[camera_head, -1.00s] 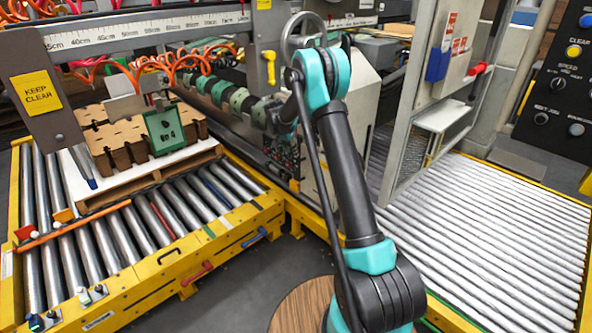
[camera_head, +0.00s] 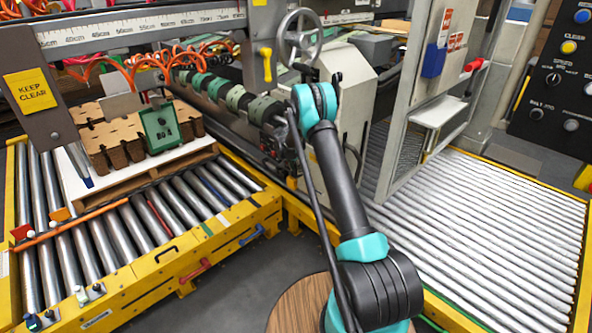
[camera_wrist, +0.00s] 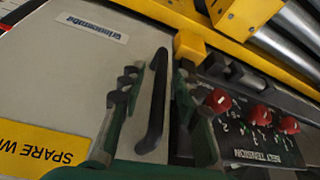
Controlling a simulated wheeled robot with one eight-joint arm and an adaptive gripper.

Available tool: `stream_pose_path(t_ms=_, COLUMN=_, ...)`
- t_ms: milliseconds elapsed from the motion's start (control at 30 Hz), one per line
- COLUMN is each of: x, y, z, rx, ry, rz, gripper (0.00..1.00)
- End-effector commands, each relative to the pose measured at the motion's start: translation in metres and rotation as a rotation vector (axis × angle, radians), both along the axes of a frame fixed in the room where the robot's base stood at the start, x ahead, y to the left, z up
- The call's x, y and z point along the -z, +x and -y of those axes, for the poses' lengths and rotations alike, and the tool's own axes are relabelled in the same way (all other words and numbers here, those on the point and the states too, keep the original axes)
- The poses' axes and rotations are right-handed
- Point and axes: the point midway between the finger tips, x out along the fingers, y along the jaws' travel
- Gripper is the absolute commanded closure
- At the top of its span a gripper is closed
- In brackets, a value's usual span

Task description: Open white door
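The white door (camera_wrist: 75,75) is an off-white panel filling the left of the wrist view, and it looks shut. It bears a long black handle (camera_wrist: 154,100) near its edge. My gripper (camera_wrist: 158,76) is open, with one green finger on each side of the handle. I cannot tell whether either finger touches it. In the head view the pale cabinet (camera_head: 350,85) stands behind my arm, which hides my gripper and the handle there.
A panel with red knobs (camera_wrist: 262,112) lies close to the right finger. A yellow frame (camera_wrist: 185,20) and rollers border it. Roller conveyors stand left (camera_head: 130,235) and right (camera_head: 490,230) of my arm. A handwheel (camera_head: 300,38) is above the cabinet.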

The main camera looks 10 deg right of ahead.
Motion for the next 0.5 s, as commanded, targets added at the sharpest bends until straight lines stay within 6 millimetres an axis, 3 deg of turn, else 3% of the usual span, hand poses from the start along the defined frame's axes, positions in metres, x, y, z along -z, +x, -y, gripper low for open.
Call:
stream_pose_path(t_ms=333, x=0.0032, y=0.001, z=0.001, rx=0.0, ry=0.0, rz=0.0, gripper=0.69)
stream_pose_path(t_ms=500, x=0.0031, y=0.001, z=0.001, rx=0.0, ry=0.0, rz=0.0, gripper=0.9)
